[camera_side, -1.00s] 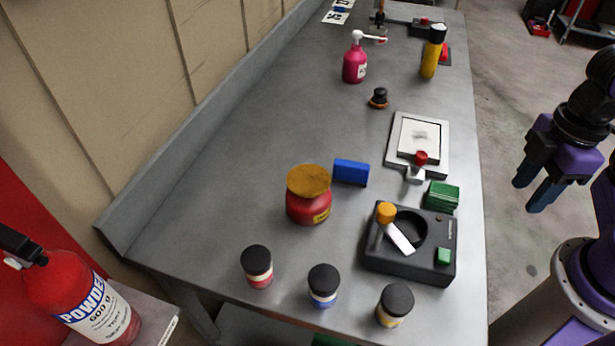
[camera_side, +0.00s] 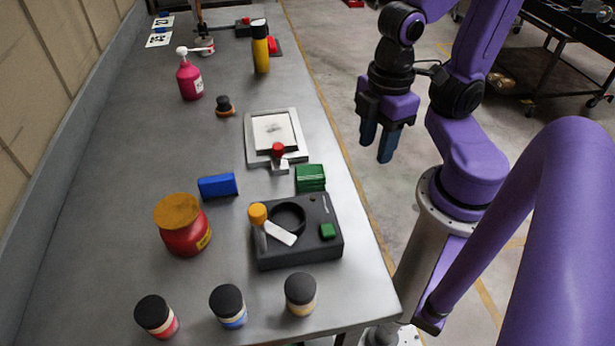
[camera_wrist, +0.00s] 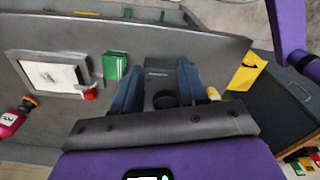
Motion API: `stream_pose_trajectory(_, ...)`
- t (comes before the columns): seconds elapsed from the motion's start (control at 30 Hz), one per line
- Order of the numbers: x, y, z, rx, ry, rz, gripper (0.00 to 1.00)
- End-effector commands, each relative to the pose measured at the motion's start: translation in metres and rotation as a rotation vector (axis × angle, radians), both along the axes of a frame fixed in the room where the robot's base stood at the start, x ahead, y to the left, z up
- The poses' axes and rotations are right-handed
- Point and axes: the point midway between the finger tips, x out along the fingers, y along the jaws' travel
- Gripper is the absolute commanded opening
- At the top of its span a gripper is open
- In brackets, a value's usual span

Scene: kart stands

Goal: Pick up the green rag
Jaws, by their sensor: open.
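The green rag (camera_side: 310,177) is a small folded block on the grey bench, just behind the black device and near the bench's right edge in the side view. In the wrist view the green rag (camera_wrist: 115,66) lies left of my left-hand finger, uncovered. My gripper (camera_side: 377,145) is open and empty. In the side view it hangs to the right of the bench edge, fingers pointing down, apart from the rag. In the wrist view my gripper (camera_wrist: 160,70) has its fingers on either side of part of the black device.
The black device (camera_side: 298,245) with an orange-knobbed lever stands beside the rag. A framed pad (camera_side: 251,146) with a red-knobbed clamp lies behind. A blue block (camera_side: 218,185), a red jar (camera_side: 187,242) and several small jars are further left and in front.

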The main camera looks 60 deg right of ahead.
Motion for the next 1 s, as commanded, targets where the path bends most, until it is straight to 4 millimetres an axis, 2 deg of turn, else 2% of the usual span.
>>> stream_pose_trajectory(0.43,0.0000,0.0000,0.0000,0.000,0.000,0.000,0.43)
stream_pose_trajectory(0.47,0.0000,0.0000,0.0000,0.000,0.000,0.000,0.46)
stream_pose_trajectory(0.5,0.0000,0.0000,0.0000,0.000,0.000,0.000,0.59)
stream_pose_trajectory(0.57,0.0000,0.0000,0.0000,0.000,0.000,0.000,0.78)
stream_pose_trajectory(0.6,0.0000,0.0000,0.0000,0.000,0.000,0.000,0.85)
stream_pose_trajectory(0.87,0.0003,0.0001,0.0000,0.000,0.000,-0.001,0.85)
stream_pose_trajectory(1.0,0.0096,0.0026,0.0015,-0.002,0.001,-0.024,0.85)
